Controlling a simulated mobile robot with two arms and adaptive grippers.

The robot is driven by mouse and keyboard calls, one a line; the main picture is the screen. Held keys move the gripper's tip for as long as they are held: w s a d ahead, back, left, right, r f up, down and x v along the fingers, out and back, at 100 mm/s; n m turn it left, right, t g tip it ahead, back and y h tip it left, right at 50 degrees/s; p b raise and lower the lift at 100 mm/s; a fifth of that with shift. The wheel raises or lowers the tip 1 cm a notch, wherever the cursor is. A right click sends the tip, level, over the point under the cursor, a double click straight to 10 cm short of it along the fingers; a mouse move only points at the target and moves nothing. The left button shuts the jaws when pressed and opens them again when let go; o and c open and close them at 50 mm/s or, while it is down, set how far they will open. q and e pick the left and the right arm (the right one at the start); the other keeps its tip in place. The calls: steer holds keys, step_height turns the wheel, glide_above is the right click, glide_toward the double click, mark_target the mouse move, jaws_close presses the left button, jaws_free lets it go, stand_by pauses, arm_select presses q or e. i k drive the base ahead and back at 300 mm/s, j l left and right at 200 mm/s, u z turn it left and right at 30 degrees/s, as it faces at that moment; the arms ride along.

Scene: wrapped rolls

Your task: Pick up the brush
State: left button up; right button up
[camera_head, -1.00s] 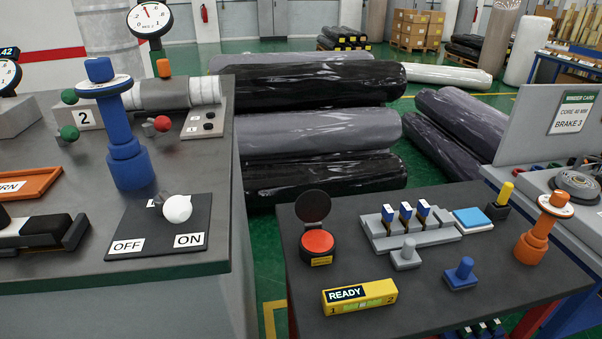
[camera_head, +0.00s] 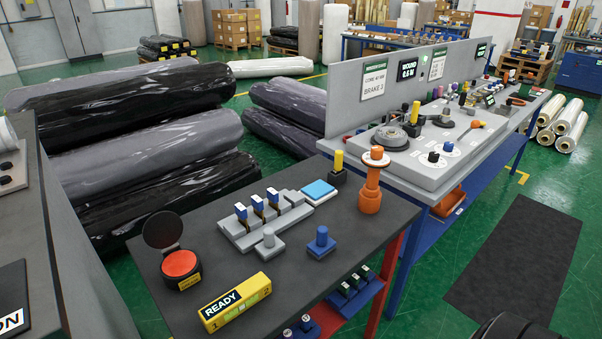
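I cannot make out a brush for certain in the head view. Small tools and parts on the long grey-topped bench (camera_head: 455,172) at the right are too small to tell apart. Neither of my grippers is in view.
A dark table (camera_head: 222,232) in front carries a red button (camera_head: 180,263) with its lid up, a yellow READY box (camera_head: 235,302), a grey rack (camera_head: 238,233) and an orange post (camera_head: 370,190). Wrapped rolls (camera_head: 150,138) lie behind. Green floor with a dark mat (camera_head: 515,255) is open at right.

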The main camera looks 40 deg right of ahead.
mark_target(339, 153)
steer(key=l+z, duration=0.1)
steer(key=z, duration=0.35)
steer(key=l+z, duration=0.1)
steer(key=z, duration=3.35)
steer(key=j+u, duration=0.1)
steer(key=u, duration=2.45)
steer(key=i+l+u, duration=0.1)
steer(key=u, duration=0.35)
steer(key=l+u, duration=0.3)
steer(key=u, duration=0.15)
steer(key=i, duration=0.05)
